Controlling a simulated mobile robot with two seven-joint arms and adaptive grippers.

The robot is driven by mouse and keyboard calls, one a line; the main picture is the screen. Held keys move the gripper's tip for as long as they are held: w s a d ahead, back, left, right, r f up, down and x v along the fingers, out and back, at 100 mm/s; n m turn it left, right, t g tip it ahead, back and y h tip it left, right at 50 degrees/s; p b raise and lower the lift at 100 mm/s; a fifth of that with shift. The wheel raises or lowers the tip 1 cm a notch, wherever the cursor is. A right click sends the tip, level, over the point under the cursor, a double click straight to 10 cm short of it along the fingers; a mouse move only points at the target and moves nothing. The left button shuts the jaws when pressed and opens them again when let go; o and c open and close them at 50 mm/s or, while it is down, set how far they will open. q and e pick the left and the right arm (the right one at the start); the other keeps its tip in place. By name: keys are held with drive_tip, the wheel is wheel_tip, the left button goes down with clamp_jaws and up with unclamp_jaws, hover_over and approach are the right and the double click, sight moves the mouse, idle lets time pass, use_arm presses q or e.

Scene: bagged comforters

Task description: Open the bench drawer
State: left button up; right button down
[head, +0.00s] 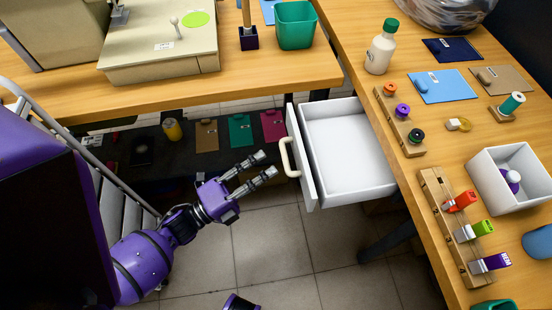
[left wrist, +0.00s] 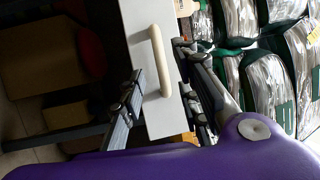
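The bench drawer (head: 345,155) is a white box pulled well out from under the right bench, and it looks empty. Its cream handle (head: 288,157) is on the front panel, which faces left in the head view. My left gripper (head: 268,164) is purple with grey fingers, spread apart and empty, a little left of the handle. In the left wrist view the handle (left wrist: 161,60) shows between the two open fingers (left wrist: 158,82), apparently without contact.
The right bench (head: 440,275) holds a bottle (head: 381,47), a spool rack (head: 400,122), a rack of coloured tools (head: 455,230) and a white bin (head: 515,180). Another bench (head: 270,82) stands at the back left. A metal ladder-like frame (head: 105,200) is at left. Tiled floor (head: 280,245) below the drawer is clear.

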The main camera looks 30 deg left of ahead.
use_arm(q)
drive_tip(key=v, duration=0.7)
idle(0.4)
